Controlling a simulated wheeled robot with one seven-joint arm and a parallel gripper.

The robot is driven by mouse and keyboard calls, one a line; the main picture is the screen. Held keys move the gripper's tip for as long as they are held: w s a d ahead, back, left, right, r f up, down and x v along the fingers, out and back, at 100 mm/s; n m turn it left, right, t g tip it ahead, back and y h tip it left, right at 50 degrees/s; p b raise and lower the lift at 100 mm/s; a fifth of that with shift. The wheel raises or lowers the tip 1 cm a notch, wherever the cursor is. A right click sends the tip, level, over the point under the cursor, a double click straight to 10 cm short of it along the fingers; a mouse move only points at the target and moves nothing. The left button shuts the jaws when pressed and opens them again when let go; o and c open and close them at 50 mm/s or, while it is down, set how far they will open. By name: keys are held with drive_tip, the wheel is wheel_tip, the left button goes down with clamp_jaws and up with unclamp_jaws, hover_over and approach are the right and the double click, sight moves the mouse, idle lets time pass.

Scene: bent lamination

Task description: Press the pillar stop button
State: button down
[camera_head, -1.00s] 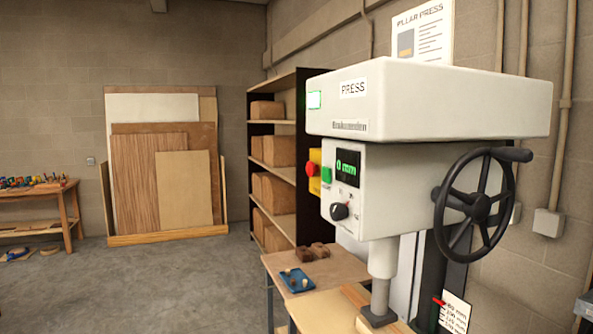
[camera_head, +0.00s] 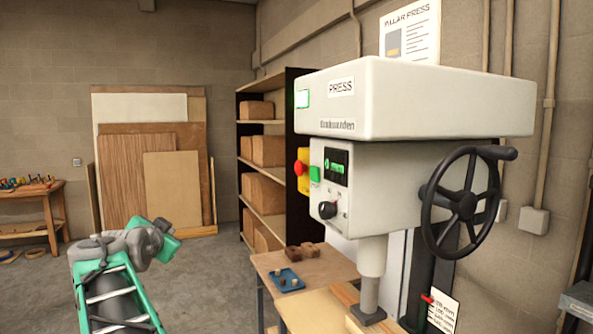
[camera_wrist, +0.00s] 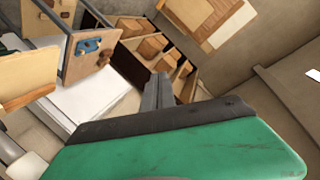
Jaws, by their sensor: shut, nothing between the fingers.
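The pillar press (camera_head: 400,100) stands on the right in the head view. Its stop button (camera_head: 299,168) is a red mushroom on a yellow box at the left side of the press head. A green button (camera_head: 315,174) sits just right of it, by the lit display. My green and grey arm shows at the lower left of the head view, well left of and below the button. In the wrist view my gripper (camera_wrist: 160,88) is shut and empty, with dark fingers together beyond its green body. The stop button is not visible in the wrist view.
A workbench (camera_head: 325,270) with a blue tray (camera_head: 288,281) and small wooden blocks is below the press. A shelf (camera_head: 262,160) with boxes stands behind. The handwheel (camera_head: 462,203) is on the right. Floor is clear around my arm.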

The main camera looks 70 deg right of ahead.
sight(301, 168)
drive_tip(key=s+d+r+m+g+h, duration=0.3)
drive_tip(key=s+d+r+m+g, duration=0.1)
drive_tip(key=d, duration=0.5)
drive_tip(key=s+d+r+m+g+h, duration=0.4)
drive_tip(key=s+d+r+m, duration=0.3)
drive_tip(key=s+d+r, duration=0.1)
drive_tip(key=shift+s+d+r, duration=0.3)
drive_tip(key=shift+s+d, duration=0.3)
drive_tip(key=shift+s, duration=0.5)
drive_tip(key=s+d+p, duration=0.1)
drive_tip(key=s+d, duration=0.5)
drive_tip(key=shift+p, duration=0.4)
drive_tip(key=shift+s+d, duration=0.1)
drive_tip(key=shift+d, duration=0.05)
drive_tip(key=shift+s+d, duration=0.3)
